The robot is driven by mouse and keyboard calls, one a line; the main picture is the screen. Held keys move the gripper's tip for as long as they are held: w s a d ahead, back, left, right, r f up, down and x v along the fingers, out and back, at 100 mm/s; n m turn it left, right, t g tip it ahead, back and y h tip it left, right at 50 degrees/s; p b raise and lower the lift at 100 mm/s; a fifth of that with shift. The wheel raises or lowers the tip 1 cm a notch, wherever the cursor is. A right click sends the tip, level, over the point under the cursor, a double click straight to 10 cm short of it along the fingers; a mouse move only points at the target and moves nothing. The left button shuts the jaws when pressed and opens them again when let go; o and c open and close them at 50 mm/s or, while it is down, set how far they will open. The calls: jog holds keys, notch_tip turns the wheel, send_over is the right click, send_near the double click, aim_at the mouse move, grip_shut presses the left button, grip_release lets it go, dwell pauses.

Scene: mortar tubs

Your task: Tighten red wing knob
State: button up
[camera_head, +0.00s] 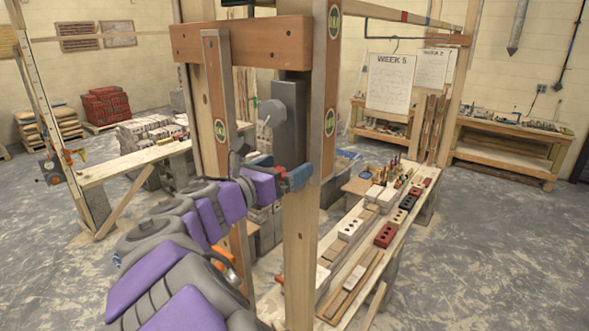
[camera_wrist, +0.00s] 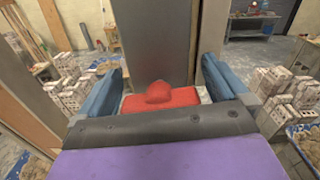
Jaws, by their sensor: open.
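The red wing knob (camera_wrist: 160,97) shows in the wrist view as a wide red bar with a rounded hump in the middle, in front of a tall grey metal panel (camera_wrist: 157,45). My gripper (camera_wrist: 162,72) has its two blue fingers spread apart, one to the left and one to the right of the knob. Gaps show between the knob and both fingers; the dark palm edge hides the knob's lower part. In the head view my gripper (camera_head: 297,177) is beside a wooden post, and the knob is mostly hidden there.
A wooden post (camera_head: 303,245) and a brown crossbeam (camera_head: 245,42) stand close around my arm. A grey metal box (camera_head: 289,118) with a round grey disc hangs behind them. A bench with bricks (camera_head: 386,235) is to the right; open floor lies beyond it.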

jog(key=shift+a+f, duration=0.1)
jog(key=shift+a, duration=0.5)
jog(key=shift+c, duration=0.3)
jog(key=shift+d, duration=0.5)
jog(key=c, duration=0.9)
jog(key=shift+m, duration=0.7)
jog(key=o, duration=0.7)
jog(key=shift+o, duration=1.3)
jog(key=shift+a, duration=0.2)
